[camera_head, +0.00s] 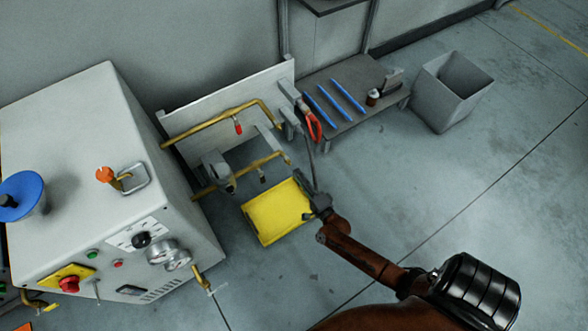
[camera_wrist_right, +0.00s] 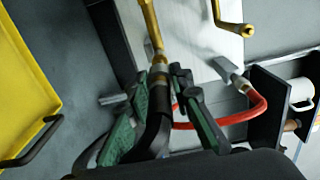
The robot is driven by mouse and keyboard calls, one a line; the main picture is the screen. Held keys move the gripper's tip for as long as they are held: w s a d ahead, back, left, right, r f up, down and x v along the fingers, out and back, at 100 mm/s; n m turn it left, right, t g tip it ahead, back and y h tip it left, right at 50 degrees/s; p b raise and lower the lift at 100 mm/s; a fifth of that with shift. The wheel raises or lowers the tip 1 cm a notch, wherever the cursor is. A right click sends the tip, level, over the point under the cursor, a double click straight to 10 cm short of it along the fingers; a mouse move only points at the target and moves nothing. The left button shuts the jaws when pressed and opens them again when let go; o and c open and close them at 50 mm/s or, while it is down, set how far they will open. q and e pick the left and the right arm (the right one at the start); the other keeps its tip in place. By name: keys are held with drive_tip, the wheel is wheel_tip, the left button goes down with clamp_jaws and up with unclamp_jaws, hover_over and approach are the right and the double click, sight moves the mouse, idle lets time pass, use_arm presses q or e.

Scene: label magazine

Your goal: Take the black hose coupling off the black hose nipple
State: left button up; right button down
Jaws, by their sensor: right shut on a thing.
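My right gripper (camera_wrist_right: 160,92) is shut on the black hose coupling (camera_wrist_right: 158,102), with a green-and-black finger on each side of it. The black hose runs from it down between the fingers. The coupling is in line with the end of a brass pipe (camera_wrist_right: 151,28), where a metal collar (camera_wrist_right: 158,76) shows. The nipple itself is mostly hidden, and I cannot tell how far the coupling sits on it. In the head view my right gripper (camera_head: 314,196) is beside the yellow tray, near the end of the lower brass pipe (camera_head: 264,162). My left gripper is not in view.
The yellow tray (camera_head: 258,232) lies below the pipes. A red hose (camera_wrist_right: 258,108) with a metal coupling (camera_wrist_right: 229,70) hangs to the right. A low bench (camera_head: 349,119) with blue rods and a grey bin (camera_head: 443,103) stand at the back. The grey machine cabinet (camera_head: 78,130) is at left.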

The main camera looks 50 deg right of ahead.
drive_tip(key=shift+s+a, duration=0.2)
drive_tip(key=shift+s, duration=0.5)
